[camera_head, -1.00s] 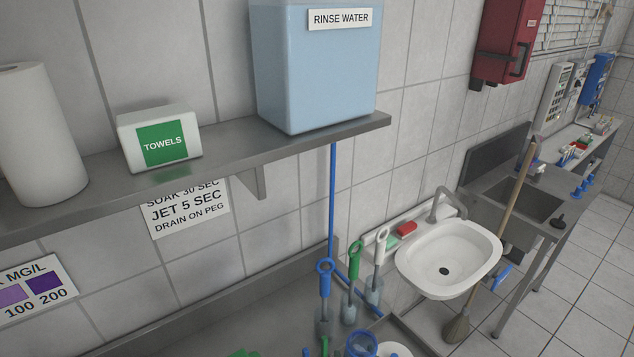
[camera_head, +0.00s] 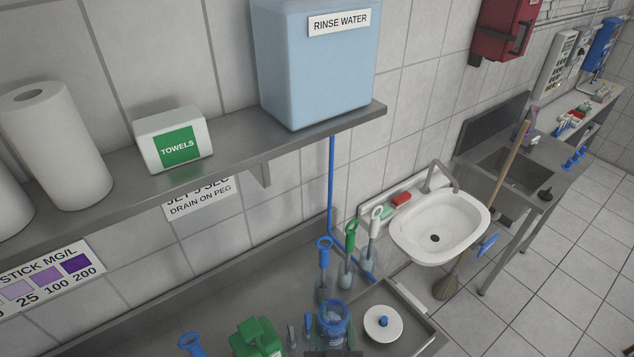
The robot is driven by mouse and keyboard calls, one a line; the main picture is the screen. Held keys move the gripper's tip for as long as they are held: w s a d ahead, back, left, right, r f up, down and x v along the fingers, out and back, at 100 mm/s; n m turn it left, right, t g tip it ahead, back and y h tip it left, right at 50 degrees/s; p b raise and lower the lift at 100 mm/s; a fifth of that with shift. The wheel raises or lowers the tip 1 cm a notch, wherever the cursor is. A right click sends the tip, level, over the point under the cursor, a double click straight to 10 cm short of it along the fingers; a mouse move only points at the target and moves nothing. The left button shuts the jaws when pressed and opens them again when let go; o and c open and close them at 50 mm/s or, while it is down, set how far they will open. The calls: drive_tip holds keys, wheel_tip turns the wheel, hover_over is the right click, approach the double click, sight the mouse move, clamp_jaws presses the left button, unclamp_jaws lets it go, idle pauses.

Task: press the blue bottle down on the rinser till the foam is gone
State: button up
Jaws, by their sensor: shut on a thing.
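The blue bottle (camera_head: 333,326) shows at the bottom middle, a clear bluish vessel with a bright blue ring at its top. My gripper (camera_head: 333,352) shows only as a dark strip at the bottom edge, just below the bottle, and is shut on it. Its fingertips are hidden. A round white disc with a blue centre (camera_head: 382,325), which looks like the rinser, stands just right of the bottle in a metal tray (camera_head: 425,328). The bottle appears beside the disc, not over it. I cannot tell whether foam is in the bottle.
Blue, green and white-handled brushes (camera_head: 349,262) stand behind the bottle by the wall. A green container (camera_head: 256,338) and a blue-handled item (camera_head: 192,345) are to the left. A shelf (camera_head: 225,160) with the rinse water tank (camera_head: 318,75) hangs above. A white sink (camera_head: 440,230) is at right.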

sight(341, 314)
drive_tip(key=w+d, duration=0.1)
drive_tip(key=w+d+b, duration=0.1)
drive_tip(key=w, duration=0.1)
